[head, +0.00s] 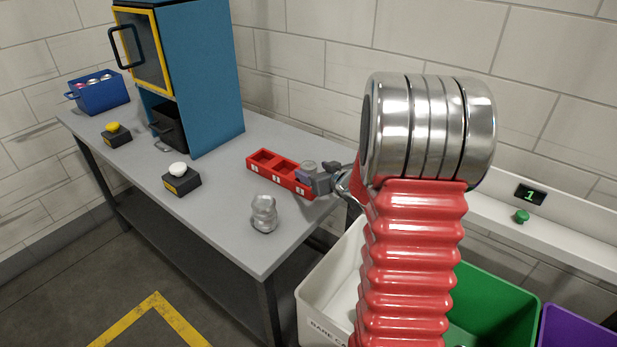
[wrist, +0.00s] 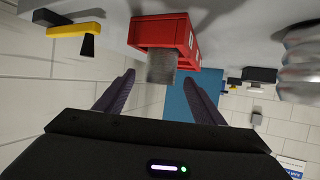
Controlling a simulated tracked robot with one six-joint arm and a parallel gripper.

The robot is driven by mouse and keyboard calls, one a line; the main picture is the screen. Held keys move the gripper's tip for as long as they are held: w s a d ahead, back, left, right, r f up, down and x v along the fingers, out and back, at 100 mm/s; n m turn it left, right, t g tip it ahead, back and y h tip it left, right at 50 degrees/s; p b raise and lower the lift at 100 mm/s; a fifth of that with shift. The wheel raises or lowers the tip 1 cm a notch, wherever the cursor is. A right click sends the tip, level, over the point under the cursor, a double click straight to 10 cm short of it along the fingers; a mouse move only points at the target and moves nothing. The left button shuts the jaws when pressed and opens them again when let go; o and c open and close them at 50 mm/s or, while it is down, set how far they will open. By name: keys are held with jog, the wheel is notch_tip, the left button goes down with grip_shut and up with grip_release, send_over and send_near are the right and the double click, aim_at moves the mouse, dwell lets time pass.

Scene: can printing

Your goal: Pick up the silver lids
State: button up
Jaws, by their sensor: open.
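A red tray (head: 262,174) with numbered compartments lies near the back edge of the table. A grey round-topped piece (head: 308,166), seemingly the silver lids, shows at its right end compartment. In the wrist view this grey piece (wrist: 161,66) stands at the near end of the red tray (wrist: 165,30), between and beyond my fingertips. My gripper (head: 304,176) is at that right end, its dark purple fingers spread; the wrist view shows them apart and empty (wrist: 160,80). Whether a finger touches the piece I cannot tell.
Two button boxes (head: 182,181) (head: 116,136), a blue cabinet (head: 205,80) and a blue bin (head: 98,94) are further left. A white bin (head: 330,283) and a green bin (head: 500,300) stand below right.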

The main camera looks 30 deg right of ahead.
jog(key=shift+x, duration=0.75)
jog(key=shift+c, duration=0.3)
jog(key=c, duration=1.2)
jog(key=shift+o, duration=0.2)
jog(key=shift+r, duration=0.1)
notch_tip(320, 180, up, 10)
jog(key=shift+f, duration=0.1)
